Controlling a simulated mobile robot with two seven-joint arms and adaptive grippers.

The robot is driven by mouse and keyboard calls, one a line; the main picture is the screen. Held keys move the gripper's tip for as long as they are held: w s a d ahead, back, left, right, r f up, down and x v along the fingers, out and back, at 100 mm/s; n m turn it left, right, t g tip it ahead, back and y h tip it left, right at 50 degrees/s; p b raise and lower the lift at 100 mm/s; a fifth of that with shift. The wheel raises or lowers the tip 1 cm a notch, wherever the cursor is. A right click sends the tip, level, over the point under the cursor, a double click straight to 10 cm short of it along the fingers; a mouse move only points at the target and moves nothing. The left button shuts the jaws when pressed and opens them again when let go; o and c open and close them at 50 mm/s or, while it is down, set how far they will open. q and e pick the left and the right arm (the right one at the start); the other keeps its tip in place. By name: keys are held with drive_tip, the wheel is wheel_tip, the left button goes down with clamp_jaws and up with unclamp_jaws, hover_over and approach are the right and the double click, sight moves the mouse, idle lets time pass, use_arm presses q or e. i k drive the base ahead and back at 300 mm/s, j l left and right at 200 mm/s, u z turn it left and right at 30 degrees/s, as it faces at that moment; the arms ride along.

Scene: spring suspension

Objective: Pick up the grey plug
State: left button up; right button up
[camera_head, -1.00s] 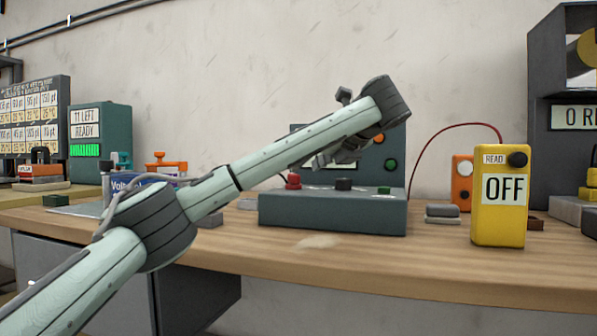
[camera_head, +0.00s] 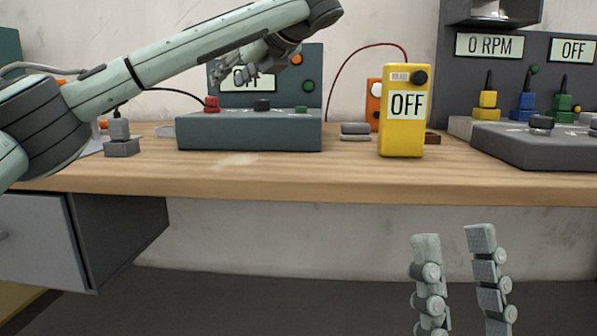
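A grey plug (camera_head: 119,129) stands upright in a grey block (camera_head: 122,148) at the left of the bench, with a dark cable at its top. My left gripper (camera_head: 222,75) hangs in front of the teal panel, up and to the right of the plug and apart from it. Its fingers overlap in this view, so I cannot tell how far apart they are; I see nothing held. My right gripper (camera_head: 454,238) is low in front of the bench edge, fingers up, open and empty.
A teal control box (camera_head: 250,132) stands right of the plug. A yellow OFF meter (camera_head: 403,135), grey blocks (camera_head: 355,131) and a dark console (camera_head: 540,147) with coloured plugs stand farther right. The bench (camera_head: 290,175) is clear along its front. My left forearm passes above the plug.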

sight(118, 129)
drive_tip(key=k, duration=0.95)
